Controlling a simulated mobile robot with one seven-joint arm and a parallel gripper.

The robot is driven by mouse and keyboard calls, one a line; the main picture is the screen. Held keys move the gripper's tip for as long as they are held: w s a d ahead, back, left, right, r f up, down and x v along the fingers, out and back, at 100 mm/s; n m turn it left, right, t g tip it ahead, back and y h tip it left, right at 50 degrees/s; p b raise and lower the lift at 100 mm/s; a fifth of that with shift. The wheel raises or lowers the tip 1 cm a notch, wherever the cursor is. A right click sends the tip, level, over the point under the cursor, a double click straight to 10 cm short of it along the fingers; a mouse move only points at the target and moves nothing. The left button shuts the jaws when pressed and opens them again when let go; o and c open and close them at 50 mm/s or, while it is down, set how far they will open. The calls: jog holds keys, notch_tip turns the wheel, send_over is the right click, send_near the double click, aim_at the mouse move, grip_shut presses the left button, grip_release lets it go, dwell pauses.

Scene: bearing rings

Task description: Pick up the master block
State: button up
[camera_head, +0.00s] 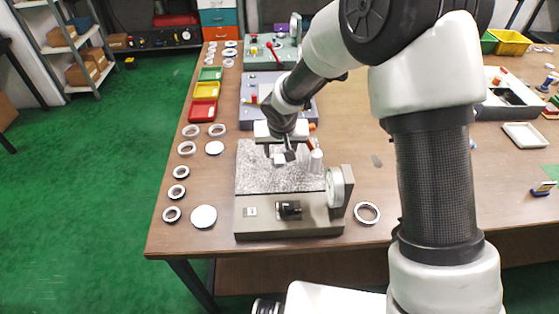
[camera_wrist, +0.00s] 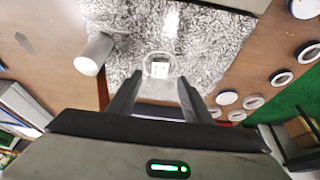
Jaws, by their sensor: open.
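The master block, as I take it, is a small white block with dark marks (camera_wrist: 162,66) on the speckled grey plate (camera_wrist: 215,45). A pale outline surrounds it in the wrist view. In the head view a small white block (camera_head: 279,160) shows just below my gripper (camera_head: 280,152). In the wrist view my gripper (camera_wrist: 160,76) is open, with one finger on each side of the block's line and the block just beyond the fingertips. Nothing is held between the fingers. The exact height gap to the block cannot be told.
The measuring stand (camera_head: 333,216) has a round dial (camera_head: 336,187) at right. Several rings lie left; one ring (camera_head: 367,213) lies right.

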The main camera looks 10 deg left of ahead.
aim_at(279, 159)
jog(key=x, duration=0.4)
jog(key=shift+f, duration=0.3)
jog(key=shift+c, duration=0.4)
grip_shut()
jog(key=shift+r, duration=0.1)
